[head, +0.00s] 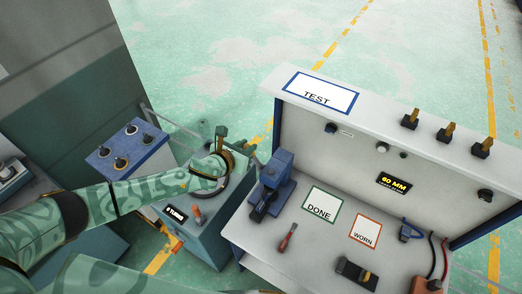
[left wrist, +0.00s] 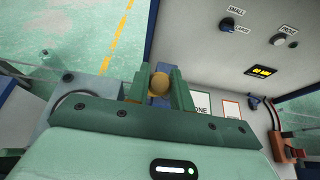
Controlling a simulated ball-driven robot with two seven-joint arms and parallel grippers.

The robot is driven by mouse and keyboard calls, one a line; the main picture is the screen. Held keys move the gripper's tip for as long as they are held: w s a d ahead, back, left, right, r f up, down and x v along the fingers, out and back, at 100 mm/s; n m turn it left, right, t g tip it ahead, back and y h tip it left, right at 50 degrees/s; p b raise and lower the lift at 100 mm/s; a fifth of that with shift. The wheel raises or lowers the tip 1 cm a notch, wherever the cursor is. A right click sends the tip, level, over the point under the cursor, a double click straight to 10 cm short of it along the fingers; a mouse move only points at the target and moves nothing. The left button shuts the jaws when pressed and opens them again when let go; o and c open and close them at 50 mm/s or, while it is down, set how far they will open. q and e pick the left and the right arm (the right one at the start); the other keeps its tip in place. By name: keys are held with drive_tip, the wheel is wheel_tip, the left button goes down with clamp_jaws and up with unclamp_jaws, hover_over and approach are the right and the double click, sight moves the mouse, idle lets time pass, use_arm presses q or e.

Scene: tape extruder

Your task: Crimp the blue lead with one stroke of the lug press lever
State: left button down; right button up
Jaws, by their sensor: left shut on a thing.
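My left gripper (head: 235,141) is beside and above the blue lug press (head: 272,183) at the bench's left end. In the left wrist view its green fingers (left wrist: 160,88) are shut on a round mustard knob (left wrist: 159,84), which looks like the press lever's. The lever's shaft is hidden behind the gripper. I cannot make out a lead or lug in the press jaws. My right gripper is not in view.
A red screwdriver (head: 288,237), DONE card (head: 321,204), WORN card (head: 365,231) and black block (head: 356,273) lie on the bench. Black and red leads (head: 444,258) hang at right. The TEST panel (head: 345,145) rises behind. A teal machine (head: 205,235) stands under my left arm.

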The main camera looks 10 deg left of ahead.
use_arm(q)
drive_tip(key=shift+w+d+r, duration=0.2)
drive_tip(key=shift+w+r, duration=0.1)
drive_tip(key=shift+w, duration=0.3)
drive_tip(key=shift+w+d+r, duration=0.2)
drive_tip(key=shift+w+r, duration=0.05)
drive_tip(key=shift+w, duration=0.35)
drive_tip(key=shift+w+d+r+p, duration=0.1)
drive_tip(key=shift+w+r+p, duration=0.1)
drive_tip(key=shift+w+p, duration=0.1)
drive_tip(key=c, duration=1.1)
unclamp_jaws()
drive_tip(key=shift+f, duration=0.1)
drive_tip(key=shift+c, duration=0.2)
drive_tip(key=shift+s, duration=0.3)
drive_tip(key=v, duration=0.6)
drive_tip(key=shift+s, duration=0.2)
